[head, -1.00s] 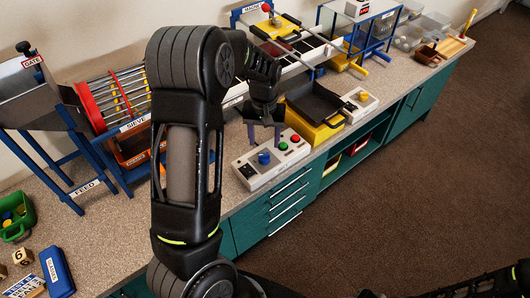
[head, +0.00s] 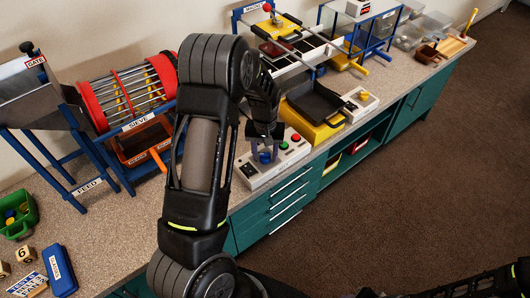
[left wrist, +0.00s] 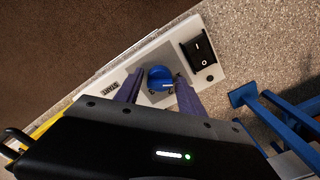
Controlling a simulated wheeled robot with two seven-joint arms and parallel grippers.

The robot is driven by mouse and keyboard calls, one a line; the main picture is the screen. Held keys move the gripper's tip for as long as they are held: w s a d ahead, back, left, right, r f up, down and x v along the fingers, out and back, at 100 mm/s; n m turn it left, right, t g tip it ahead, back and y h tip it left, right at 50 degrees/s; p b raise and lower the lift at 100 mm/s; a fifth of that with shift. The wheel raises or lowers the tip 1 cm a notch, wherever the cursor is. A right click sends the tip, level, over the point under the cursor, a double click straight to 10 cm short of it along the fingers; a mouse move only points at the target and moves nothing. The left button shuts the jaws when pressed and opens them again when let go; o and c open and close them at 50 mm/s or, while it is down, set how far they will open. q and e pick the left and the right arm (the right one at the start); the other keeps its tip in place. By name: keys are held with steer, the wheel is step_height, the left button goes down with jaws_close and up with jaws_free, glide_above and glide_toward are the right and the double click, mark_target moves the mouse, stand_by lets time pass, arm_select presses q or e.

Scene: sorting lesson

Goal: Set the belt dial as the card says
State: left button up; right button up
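The blue belt dial (head: 265,158) is on a light control box (head: 252,180) at the counter's front edge. The dial also shows in the left wrist view (left wrist: 160,76), with a white mark on its right side. My left gripper (head: 266,152) points down over the box; in the left wrist view its purple fingers (left wrist: 158,80) stand on either side of the dial with small gaps. It looks open, not clamped. A printed card (head: 26,285) lies at the lower left; its words are too small to read surely. My right gripper is not in view.
On the same box are a black rocker switch (left wrist: 199,51), a green button (head: 283,145) and a red button (head: 295,138). The sieve drum (head: 125,92) stands to the left.

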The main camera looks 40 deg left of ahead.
arm_select(q)
jaws_close()
